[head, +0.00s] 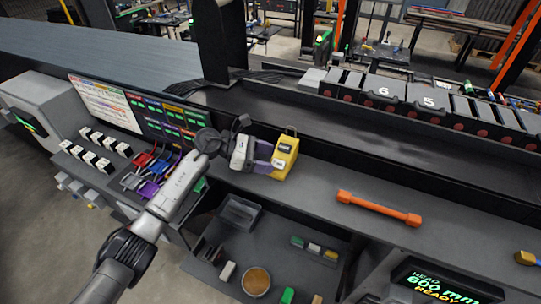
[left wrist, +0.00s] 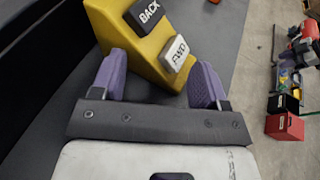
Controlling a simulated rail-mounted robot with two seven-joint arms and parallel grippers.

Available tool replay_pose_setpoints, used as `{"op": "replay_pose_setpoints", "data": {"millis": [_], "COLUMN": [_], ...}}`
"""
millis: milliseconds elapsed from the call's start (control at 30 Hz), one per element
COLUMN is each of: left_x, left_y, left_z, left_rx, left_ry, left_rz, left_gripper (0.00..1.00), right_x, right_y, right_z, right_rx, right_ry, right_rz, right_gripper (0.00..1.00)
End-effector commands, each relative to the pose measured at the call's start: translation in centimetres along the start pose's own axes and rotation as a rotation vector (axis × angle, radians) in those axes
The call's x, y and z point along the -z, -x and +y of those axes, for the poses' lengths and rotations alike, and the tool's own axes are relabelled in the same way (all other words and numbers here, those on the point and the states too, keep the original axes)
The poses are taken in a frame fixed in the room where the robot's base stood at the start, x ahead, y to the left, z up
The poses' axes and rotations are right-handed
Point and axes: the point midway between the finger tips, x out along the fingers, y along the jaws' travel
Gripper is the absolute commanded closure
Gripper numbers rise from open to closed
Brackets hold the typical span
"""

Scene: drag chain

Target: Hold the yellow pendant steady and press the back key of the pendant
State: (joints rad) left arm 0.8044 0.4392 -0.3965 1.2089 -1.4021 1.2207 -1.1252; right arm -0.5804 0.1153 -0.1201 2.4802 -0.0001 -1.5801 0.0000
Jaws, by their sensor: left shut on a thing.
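The yellow pendant (head: 291,166) stands on the dark bench near the middle of the head view. My left gripper (head: 267,158) is shut on it from the left, with a purple finger on each side. In the left wrist view the gripper (left wrist: 158,76) has the pendant (left wrist: 112,22) between its fingers. The black back key (left wrist: 145,12), lettered BACK, faces up at the top of that view. The white FWD key (left wrist: 176,52) sits below it, closer to the gripper. Neither key is covered.
An orange bar with thick ends (head: 378,208) lies on the bench to the right. Numbered grey modules (head: 430,98) line the back. A dark panel with coloured labels (head: 170,118) stands left of my arm.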

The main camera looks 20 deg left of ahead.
Motion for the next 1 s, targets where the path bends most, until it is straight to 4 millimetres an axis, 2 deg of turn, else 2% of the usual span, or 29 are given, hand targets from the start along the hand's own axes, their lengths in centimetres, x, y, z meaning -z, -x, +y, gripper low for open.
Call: {"op": "replay_pose_setpoints", "data": {"millis": [33,333,1000], "left_x": [1.5,1.52,1.54], "left_y": [-0.33,-0.28,-0.23], "left_z": [-0.16,-0.14,-0.12], "left_rx": [0.003,0.002,0.001], "left_ry": [0.009,0.009,0.009], "left_rz": [0.024,0.024,0.025], "left_gripper": [0.45,0.46,0.47], "right_x": [-0.05,-0.09,-0.02], "right_y": [-0.14,-0.14,-0.14], "right_z": [0.04,0.29,-0.01], "right_rx": [-0.001,-0.008,0.0], "right_ry": [0.002,0.01,0.0], "right_rz": [0.0,-0.001,0.001], "right_gripper": [0.73,1.0,1.0]}}
